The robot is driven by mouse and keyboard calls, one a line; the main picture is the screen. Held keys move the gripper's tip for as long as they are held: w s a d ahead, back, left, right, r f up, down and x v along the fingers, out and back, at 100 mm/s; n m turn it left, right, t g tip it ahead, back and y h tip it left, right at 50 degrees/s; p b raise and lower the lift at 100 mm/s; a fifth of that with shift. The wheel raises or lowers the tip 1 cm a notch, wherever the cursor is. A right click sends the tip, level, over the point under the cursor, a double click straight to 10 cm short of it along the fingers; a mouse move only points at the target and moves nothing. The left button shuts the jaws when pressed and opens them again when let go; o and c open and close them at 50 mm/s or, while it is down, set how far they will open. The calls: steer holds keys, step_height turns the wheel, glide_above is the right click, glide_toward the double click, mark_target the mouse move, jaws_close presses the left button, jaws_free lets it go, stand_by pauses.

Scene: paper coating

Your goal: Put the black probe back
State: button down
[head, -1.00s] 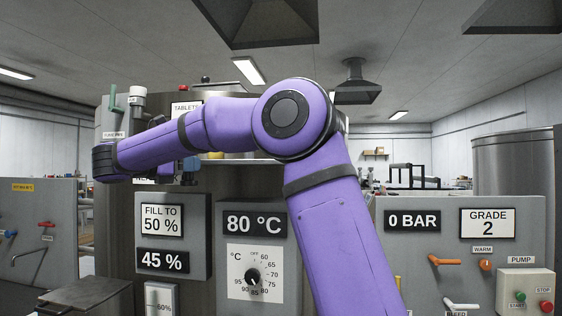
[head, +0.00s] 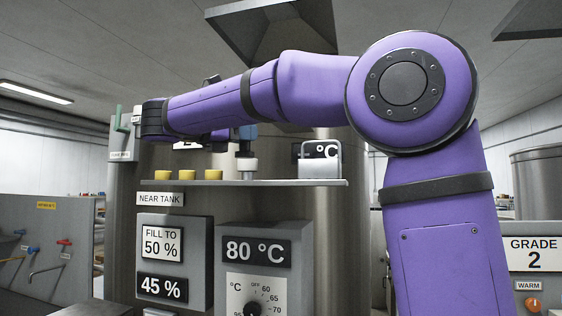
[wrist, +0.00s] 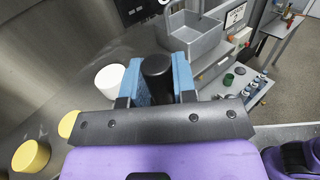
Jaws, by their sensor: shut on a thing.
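The black probe (wrist: 157,72) is upright between the blue fingers of my gripper (wrist: 160,85) in the wrist view. My gripper is shut on it. In the head view, the gripper (head: 247,133) is above the shelf (head: 265,183), with the dark probe (head: 244,150) below its fingers. A white round piece (head: 247,165) is on the shelf directly below the probe in this view; I cannot tell whether they touch. A white round top (wrist: 110,79) is left of the fingers in the wrist view. The probe's lower end is hidden there.
Several yellow round pieces (head: 187,174) stand on the shelf to the left. A metal box (head: 320,160) stands to the right, with a °C display behind it. The large steel tank (head: 125,210) is behind. A panel reading 80 °C (head: 256,251) is below the shelf.

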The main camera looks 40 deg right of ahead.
mark_target(237, 153)
steer(key=d, duration=0.3)
steer(key=w+d, duration=0.1)
steer(key=d, duration=0.3)
steer(key=d+f, duration=0.1)
steer(key=d, duration=0.3)
steer(key=shift+w, duration=0.25)
steer(key=shift+f, duration=1.8)
steer(key=shift+f, duration=0.1)
steer(key=c, duration=0.9)
jaws_free()
steer(key=shift+a, duration=0.2)
steer(key=a, duration=1.1)
steer(key=shift+s+a, duration=0.2)
steer(key=shift+a, duration=0.1)
steer(key=shift+r, duration=0.2)
